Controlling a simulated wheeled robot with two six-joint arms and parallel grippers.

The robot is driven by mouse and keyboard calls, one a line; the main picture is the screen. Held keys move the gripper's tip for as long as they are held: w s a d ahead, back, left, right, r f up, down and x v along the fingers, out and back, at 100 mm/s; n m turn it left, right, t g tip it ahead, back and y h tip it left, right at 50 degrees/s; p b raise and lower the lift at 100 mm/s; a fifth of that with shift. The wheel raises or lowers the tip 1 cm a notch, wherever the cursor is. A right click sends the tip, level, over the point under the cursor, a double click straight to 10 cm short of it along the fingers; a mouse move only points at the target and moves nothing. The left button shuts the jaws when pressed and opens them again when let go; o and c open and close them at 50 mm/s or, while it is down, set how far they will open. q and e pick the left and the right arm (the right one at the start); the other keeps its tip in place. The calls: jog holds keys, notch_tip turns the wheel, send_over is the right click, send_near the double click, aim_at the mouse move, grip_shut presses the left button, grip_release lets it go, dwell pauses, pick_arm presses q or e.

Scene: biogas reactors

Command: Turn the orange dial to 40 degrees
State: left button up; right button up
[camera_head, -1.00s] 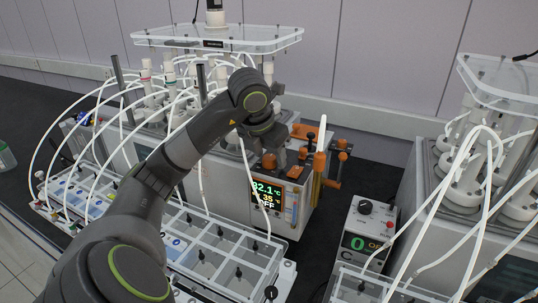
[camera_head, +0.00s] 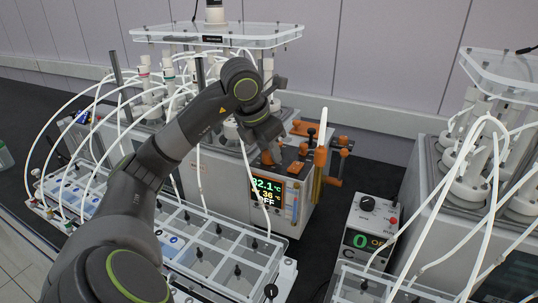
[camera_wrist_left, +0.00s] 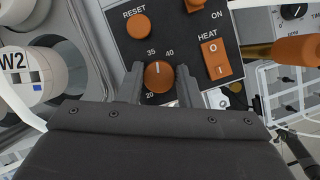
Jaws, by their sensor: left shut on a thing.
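The orange dial (camera_wrist_left: 158,76) sits on a dark control panel (camera_wrist_left: 128,50) in the left wrist view, with the numbers 35, 40 and 20 around it. Its white mark points up, between 35 and 40. My left gripper (camera_wrist_left: 158,84) has one finger on each side of the dial and is shut on it. In the head view my left gripper (camera_head: 270,143) is over the top of the heater unit, where its fingers largely hide the dial. The unit's display (camera_head: 267,190) reads 32.1 °C above a second value that looks like 36, with OFF below. My right gripper is not in view.
An orange RESET button (camera_wrist_left: 138,26) and an orange HEAT switch (camera_wrist_left: 216,58) are close to the dial. Orange fittings (camera_head: 338,160) stand on the unit's right side. White tubes (camera_head: 200,165) loop near my arm. A control box (camera_head: 365,225) stands to the right.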

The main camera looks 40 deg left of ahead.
pick_arm(q)
jog(key=m+h+b, duration=0.1)
jog(key=m, duration=0.1)
jog(key=shift+a+f+m, duration=0.1)
jog(key=shift+m, duration=0.2)
jog(key=shift+m+g+h+b, duration=0.3)
jog(key=shift+m+h+b, duration=0.3)
jog(key=shift+m, duration=1.2)
jog(key=o, duration=1)
jog(key=shift+c, duration=0.2)
jog(key=shift+r, duration=0.2)
jog(key=p+v, duration=0.3)
jog(key=v, duration=1.4)
jog(key=shift+a+r+p, duration=0.15)
jog(key=shift+a+p, duration=0.05)
jog(key=shift+p, duration=0.1)
